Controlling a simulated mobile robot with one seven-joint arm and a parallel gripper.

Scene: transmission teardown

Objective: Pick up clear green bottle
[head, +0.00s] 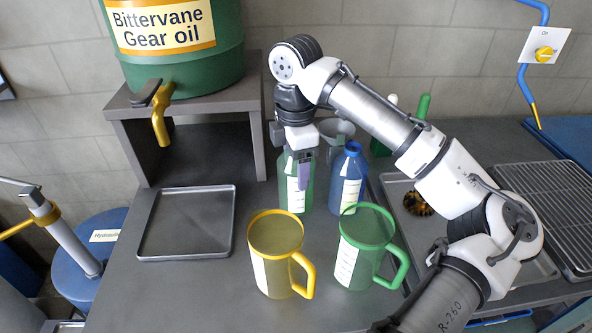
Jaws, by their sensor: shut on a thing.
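The clear green bottle (284,190) stands upright at the middle of the bench, with a white label strip on its front. My gripper (303,172) reaches down over it from above and is shut on its upper part. The gripper hides the bottle's top and some of its right side. The bottle's base appears to be at bench level.
A blue bottle (347,182) stands close on the right, with a grey funnel (337,132) behind. A yellow jug (270,262) and a green jug (357,255) stand in front. An empty grey tray (187,222) lies left, below the green oil drum (185,65).

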